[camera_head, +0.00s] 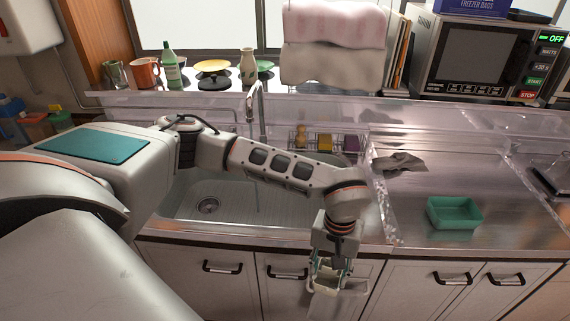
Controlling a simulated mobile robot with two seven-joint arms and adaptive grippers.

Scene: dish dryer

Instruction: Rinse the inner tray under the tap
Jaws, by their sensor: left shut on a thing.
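My left gripper (331,270) hangs in front of the cabinet doors, just below the sink's front edge at its right end. It is shut on a pale grey-white tray (345,288), apparently the inner tray, which is partly hidden by the fingers. A green tray (453,213) sits on the steel counter to the right. The metal tap (258,108) stands at the back of the sink (235,205). A thin line runs down below its spout and looks like falling water. The drain (208,206) is at the basin's left. My right gripper is out of view.
A grey cloth (399,162) lies on the counter right of the sink. A wire rack (325,142) with sponges hangs at the sink's back. A bottle (171,72), mug (145,73) and dishes line the sill. A microwave (487,57) stands at back right.

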